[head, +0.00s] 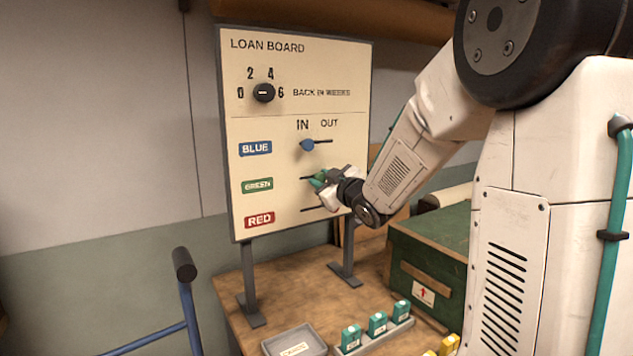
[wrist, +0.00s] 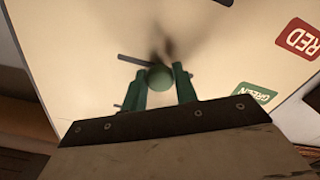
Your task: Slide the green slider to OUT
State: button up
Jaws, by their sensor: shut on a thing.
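The loan board (head: 285,70) stands upright with rows for BLUE, GREEN and RED under the words IN and OUT. My gripper (head: 318,181) is at the GREEN row, right of the green label (head: 257,185). In the wrist view, its green fingers (wrist: 160,85) are shut on the round green slider knob (wrist: 159,77). A stretch of dark slot (wrist: 132,61) shows on the knob's OUT side. The gripper covers most of this row in the head view, so the knob's exact place along the slot is hard to tell.
The blue slider (head: 307,145) sits at the IN end of its slot. The red label (head: 259,220) is below, and my gripper hides part of the red slot. A dial (head: 263,92) is above. A green box (head: 428,262), grey tray (head: 294,341) and teal items (head: 377,323) are on the table.

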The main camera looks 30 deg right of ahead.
jog(key=shift+d, duration=2.05)
jog(key=o, duration=0.9)
jog(key=s, duration=0.9)
